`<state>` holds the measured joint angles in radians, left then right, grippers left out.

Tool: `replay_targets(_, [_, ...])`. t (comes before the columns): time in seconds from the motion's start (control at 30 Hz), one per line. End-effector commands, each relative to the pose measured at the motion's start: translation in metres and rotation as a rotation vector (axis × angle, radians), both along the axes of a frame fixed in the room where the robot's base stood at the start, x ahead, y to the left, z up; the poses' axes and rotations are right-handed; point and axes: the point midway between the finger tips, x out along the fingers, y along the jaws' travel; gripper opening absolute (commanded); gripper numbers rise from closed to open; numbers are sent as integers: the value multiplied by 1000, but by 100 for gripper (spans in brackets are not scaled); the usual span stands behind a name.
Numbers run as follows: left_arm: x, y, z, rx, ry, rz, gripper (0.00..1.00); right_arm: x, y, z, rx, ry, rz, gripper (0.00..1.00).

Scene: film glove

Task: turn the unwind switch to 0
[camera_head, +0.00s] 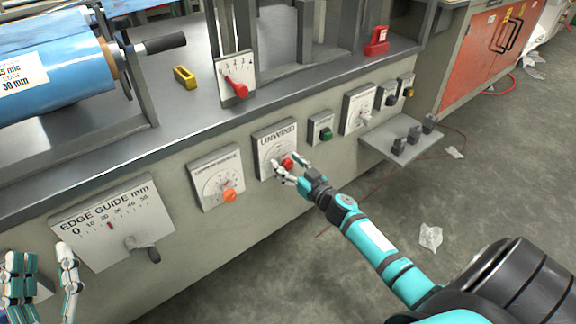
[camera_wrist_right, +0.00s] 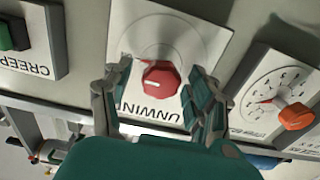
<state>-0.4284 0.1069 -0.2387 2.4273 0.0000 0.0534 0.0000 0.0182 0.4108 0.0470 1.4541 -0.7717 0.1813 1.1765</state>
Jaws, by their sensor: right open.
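The unwind switch is a red knob (camera_head: 287,163) on a white plate (camera_head: 264,145) marked UNWIND, on the machine's front panel. In the right wrist view the red knob (camera_wrist_right: 161,79) sits in the middle of its plate, with the lettering turned over. My right gripper (camera_head: 290,170) is at this knob. Its fingers (camera_wrist_right: 154,84) are open, one on each side of the knob; I cannot tell whether they touch it. The scale numbers and the knob's setting are too unclear to read. My left gripper (camera_head: 42,256) is open and empty at the lower left.
Left of the switch are a dial with an orange knob (camera_head: 229,196) and the edge guide plate (camera_head: 110,220). Right of it are a green button (camera_head: 326,134) and another dial (camera_head: 358,108). A small shelf (camera_head: 410,140) with dark switches juts out. The floor in front is mostly clear.

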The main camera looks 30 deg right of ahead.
Motion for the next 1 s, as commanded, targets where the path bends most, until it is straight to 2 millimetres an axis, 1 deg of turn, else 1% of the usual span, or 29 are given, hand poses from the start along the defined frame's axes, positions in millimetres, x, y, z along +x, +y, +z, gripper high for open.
replay_targets(0.17, [0, 0, 0, 0, -1, 0, 40, 0, 0, 0, 0, 0, 0, 59])
replay_targets(0.2, [0, 0, 0, 0, -1, 0, 40, 0, 0, 0, 0, 0, 0, 57])
replay_targets(0.6, [0, 0, 0, 0, 1, 0, 40, 0, 0, 0, 0, -1, 0, 5])
replay_targets(0.63, [0, 0, 0, 0, 1, 0, 40, 0, 0, 0, 0, -1, 0, 2])
replay_targets(0.83, [1, 0, 0, 1, 5, 0, 40, 0, 0, 1, -12, -2, 0, 2])
replay_targets(1.0, [3, -1, -4, 10, 36, 0, 40, 0, 0, 1, -67, -6, 0, 2])
